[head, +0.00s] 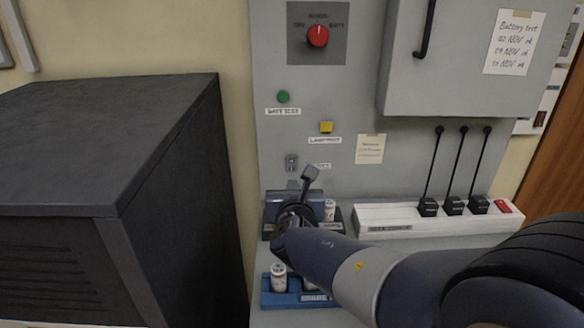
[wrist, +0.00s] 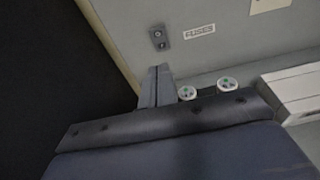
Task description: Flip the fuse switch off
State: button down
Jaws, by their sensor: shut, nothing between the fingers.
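The fuse switch (head: 291,161) is a small grey toggle on the upright grey panel, below the yellow button. In the wrist view the fuse switch (wrist: 159,38) shows as a small plate beside a white label reading FUSES (wrist: 199,32). I cannot tell which way its lever points. My gripper (head: 309,172) is shut and empty, just right of and slightly below the switch in the head view. In the wrist view the closed fingertips (wrist: 157,70) lie below the switch plate, with a gap of panel between them.
White fuse-like cylinders (head: 329,209) stand in a dark holder near my wrist, and another (head: 278,270) in a blue tray (head: 267,297). A white power strip (head: 385,220) with black plugs lies right. A large black cabinet (head: 120,180) is close on the left.

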aim_at(291, 161)
jog(key=w, duration=0.3)
jog(key=w+p, duration=0.1)
jog(key=w, duration=0.6)
jog(key=shift+w+f, duration=0.15)
jog(key=shift+f, duration=0.25)
jog(key=shift+r+p, duration=0.1)
jog(key=shift+p, duration=0.25)
jog(key=shift+w+r+p, duration=0.2)
jog(key=shift+r+p, duration=0.15)
jog(key=shift+p, duration=0.65)
jog(key=shift+f+g, duration=0.25)
jog(key=shift+g, duration=0.05)
